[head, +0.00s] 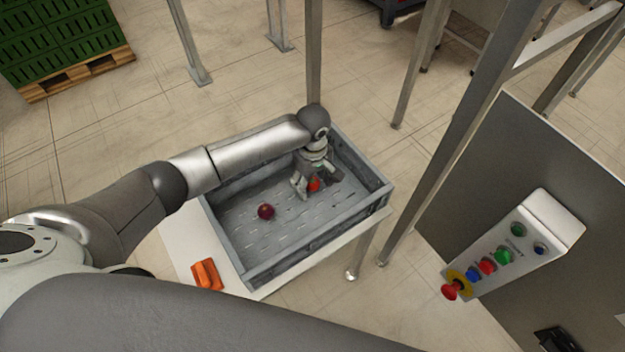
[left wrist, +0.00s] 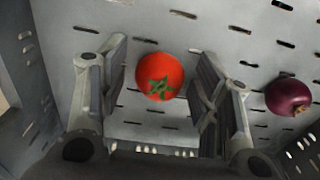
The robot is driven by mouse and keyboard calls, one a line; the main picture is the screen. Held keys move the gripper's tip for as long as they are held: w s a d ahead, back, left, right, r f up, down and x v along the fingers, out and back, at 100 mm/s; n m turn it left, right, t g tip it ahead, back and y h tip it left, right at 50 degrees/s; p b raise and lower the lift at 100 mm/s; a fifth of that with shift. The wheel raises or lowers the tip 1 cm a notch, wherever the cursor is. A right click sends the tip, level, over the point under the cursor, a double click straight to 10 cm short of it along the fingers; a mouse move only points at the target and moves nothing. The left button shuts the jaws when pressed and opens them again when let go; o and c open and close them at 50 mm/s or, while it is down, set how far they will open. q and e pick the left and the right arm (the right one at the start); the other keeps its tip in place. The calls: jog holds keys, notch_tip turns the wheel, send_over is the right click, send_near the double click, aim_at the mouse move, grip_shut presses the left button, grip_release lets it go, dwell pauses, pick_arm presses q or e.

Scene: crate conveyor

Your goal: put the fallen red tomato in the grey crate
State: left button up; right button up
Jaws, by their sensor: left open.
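The red tomato (head: 314,185) is inside the grey crate (head: 236,254), low near its floor. It shows whole in the left wrist view (left wrist: 160,74), with its green stem towards the camera. My left gripper (head: 308,190) reaches down into the crate over the tomato. Its two fingers (left wrist: 163,85) stand apart, one on each side of the tomato, with a gap to it on both sides. A dark purple onion (head: 266,211) lies on the crate floor to the left; in the left wrist view it is at the right (left wrist: 288,96). My right gripper is not in view.
The crate rests on a pale table, with an orange object (head: 207,274) beside it. A metal post (head: 314,60) rises just behind the crate. A control box with coloured buttons (head: 512,248) and a grey panel stand at the right. Green crates (head: 65,45) are stacked on a pallet.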

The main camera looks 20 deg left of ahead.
aim_at(313, 180)
pick_arm(q)
jog(key=shift+r, duration=0.2)
notch_tip(313, 180, up, 12)
jog(key=p, duration=0.1)
dwell(0.3)
dwell(0.5)
